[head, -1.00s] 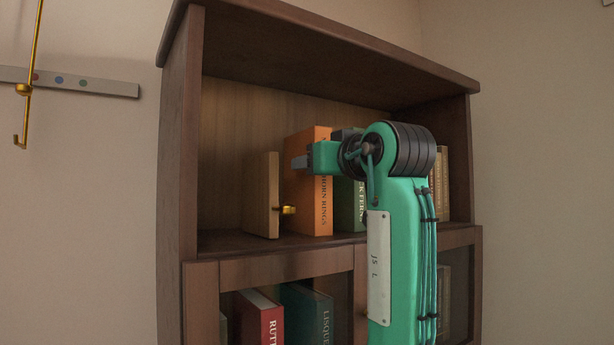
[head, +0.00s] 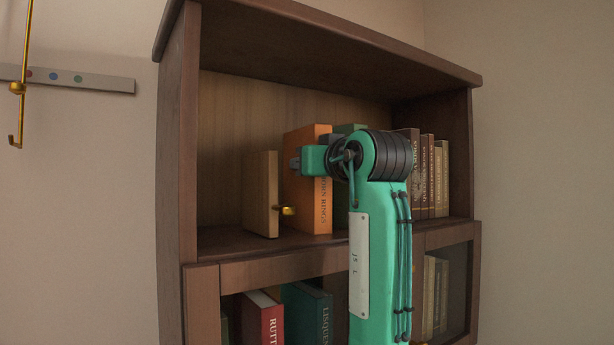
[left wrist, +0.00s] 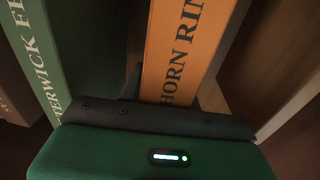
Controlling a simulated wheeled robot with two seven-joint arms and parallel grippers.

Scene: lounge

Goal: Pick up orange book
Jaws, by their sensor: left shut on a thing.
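The orange book (head: 302,205) stands upright on the upper shelf, its lettered spine facing out. My left gripper (head: 296,163) is at the upper part of this book, and my arm covers part of its spine. In the left wrist view the orange spine (left wrist: 185,50) lies between the two dark fingers, and the gripper (left wrist: 172,90) is shut on it. The book's lower end is hidden in the left wrist view. My right gripper is not in view.
A green book (left wrist: 62,55) stands beside the orange one. A wooden bookend (head: 261,195) with a brass knob (head: 287,210) is at its left. Several brown books (head: 428,175) stand further right. The cabinet's left side wall (head: 178,140) and top board bound the shelf.

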